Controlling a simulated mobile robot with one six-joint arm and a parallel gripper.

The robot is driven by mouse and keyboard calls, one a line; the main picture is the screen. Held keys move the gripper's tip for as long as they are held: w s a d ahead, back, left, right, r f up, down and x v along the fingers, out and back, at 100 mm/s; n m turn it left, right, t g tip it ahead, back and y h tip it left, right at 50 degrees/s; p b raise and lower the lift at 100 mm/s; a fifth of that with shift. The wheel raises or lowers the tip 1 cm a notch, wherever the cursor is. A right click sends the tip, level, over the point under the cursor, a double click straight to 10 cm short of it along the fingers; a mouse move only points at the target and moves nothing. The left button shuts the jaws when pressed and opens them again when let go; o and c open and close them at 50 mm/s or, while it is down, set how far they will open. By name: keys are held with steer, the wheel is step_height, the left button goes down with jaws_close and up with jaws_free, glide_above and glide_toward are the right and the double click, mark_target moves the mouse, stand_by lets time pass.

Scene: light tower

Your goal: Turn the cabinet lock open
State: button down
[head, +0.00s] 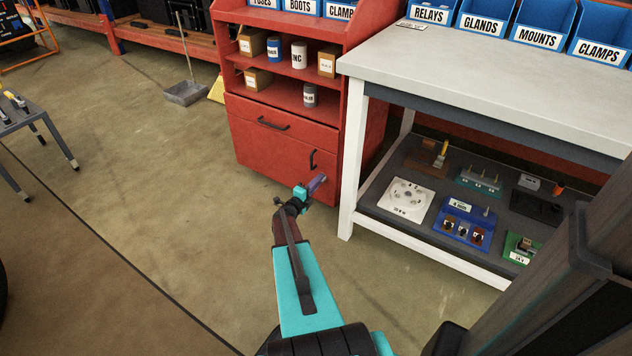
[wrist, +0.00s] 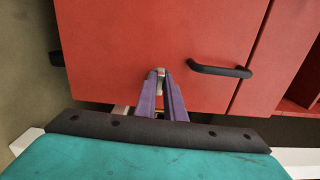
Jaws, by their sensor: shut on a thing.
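The red cabinet (head: 262,150) stands left of the white workbench. Its lower door has a black handle (head: 312,159), which also shows in the wrist view (wrist: 220,71) to the right of my fingers. My gripper (head: 322,178) reaches low in front of this door. In the wrist view its purple fingers (wrist: 160,80) point at the red door face. They are shut on a small pale piece at their tips, at the place of the lock (wrist: 160,73). The fingers cover most of this piece, so its shape and turn angle cannot be told. The door looks closed.
The white workbench (head: 480,80) stands close on the right, its front leg (head: 352,165) near my arm. Its lower shelf holds several devices. Open cabinet shelves above hold boxes and cans. A grey dustpan (head: 187,93) stands further left. The floor left of my arm is clear.

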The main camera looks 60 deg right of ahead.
steer(key=shift+d+n, duration=0.1)
steer(key=shift+n, duration=0.2)
steer(key=c, duration=1.8)
jaws_free()
steer(key=shift+c, duration=0.2)
steer(key=a+p, duration=0.2)
steer(key=a, duration=1.2)
steer(key=shift+p, duration=0.4)
steer(key=shift+w, duration=0.15)
